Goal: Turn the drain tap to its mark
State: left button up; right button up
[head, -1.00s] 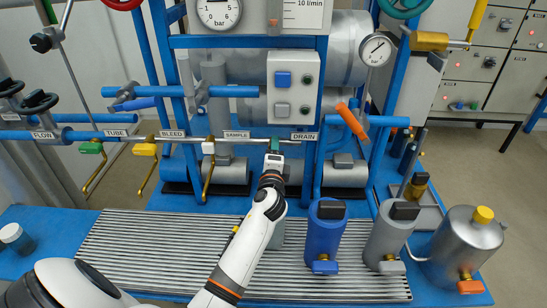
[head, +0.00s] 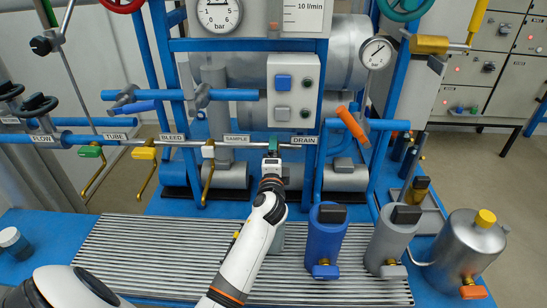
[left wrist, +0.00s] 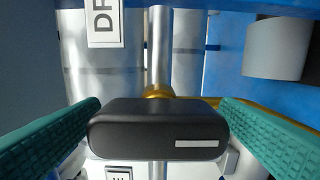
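The drain tap's black handle (left wrist: 158,130) with a white strip fills the middle of the left wrist view. It lies across a metal pipe, with a brass stem (left wrist: 158,91) behind it. The teal fingers of my left gripper stand one on each side of it, close to its ends. Whether they press on it I cannot tell. In the head view my left gripper (head: 272,154) is at the pipe beside the DRAIN label (head: 304,140) and hides the tap. Part of that label also shows in the left wrist view (left wrist: 104,22). The mark is not discernible. My right gripper is not in view.
Other taps hang along the pipe to the left: green (head: 90,151), yellow (head: 144,153) and one with a brass lever (head: 207,180). A blue frame post (head: 321,120) stands right of the gripper. Blue (head: 325,240) and grey (head: 390,243) cylinders stand on the slatted bench (head: 140,245).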

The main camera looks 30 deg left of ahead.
pick_arm(q)
jog(key=b+v, duration=0.1)
jog(key=v, duration=1.1)
jog(key=shift+a, duration=0.1)
dwell(0.4)
